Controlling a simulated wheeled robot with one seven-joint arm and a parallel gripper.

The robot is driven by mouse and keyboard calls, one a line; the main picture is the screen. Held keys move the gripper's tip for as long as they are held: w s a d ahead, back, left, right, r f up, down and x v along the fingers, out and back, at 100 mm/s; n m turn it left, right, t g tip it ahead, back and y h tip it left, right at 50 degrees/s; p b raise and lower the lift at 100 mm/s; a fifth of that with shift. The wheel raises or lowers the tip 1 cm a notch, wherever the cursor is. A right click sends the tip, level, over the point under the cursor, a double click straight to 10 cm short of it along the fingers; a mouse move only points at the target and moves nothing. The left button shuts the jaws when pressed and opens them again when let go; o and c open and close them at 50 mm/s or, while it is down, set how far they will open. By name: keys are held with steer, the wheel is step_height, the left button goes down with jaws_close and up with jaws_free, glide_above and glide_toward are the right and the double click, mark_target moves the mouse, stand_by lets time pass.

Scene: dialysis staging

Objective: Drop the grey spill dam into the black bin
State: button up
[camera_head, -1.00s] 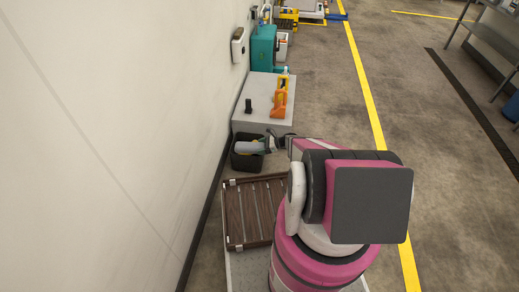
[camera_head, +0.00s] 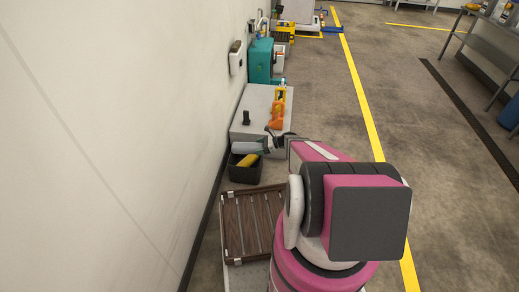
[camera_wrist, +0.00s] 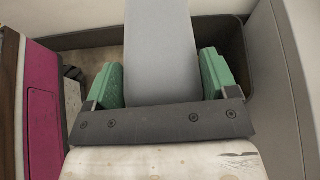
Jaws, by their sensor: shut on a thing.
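The grey spill dam (camera_head: 247,147) is a long grey piece held out level to the left of my gripper (camera_head: 272,143). It appears above the far part of the black bin (camera_head: 243,175), which stands on the floor by the wall. In the wrist view, the green fingers of my gripper (camera_wrist: 160,84) are shut on both sides of the spill dam (camera_wrist: 160,40). The bin's rim and dark inner wall (camera_wrist: 238,60) show behind and below it. How high the dam is above the bin is hard to tell.
A yellow thing (camera_head: 248,160) lies in the bin. A grey platform (camera_head: 247,103) with an orange tool (camera_head: 276,115) and a small black item (camera_head: 246,118) stands just beyond. A brown slatted rack (camera_head: 250,222) is nearer me. Open floor lies to the right.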

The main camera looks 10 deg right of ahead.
steer(key=w, duration=0.6)
step_height(320, 180, down, 6)
steer(key=shift+w+d+f, duration=0.15)
steer(key=shift+d, duration=0.15)
steer(key=o, duration=0.9)
steer(key=shift+o, duration=0.2)
steer(key=v, duration=1)
steer(key=shift+d+r, duration=0.2)
steer(key=shift+d, duration=0.15)
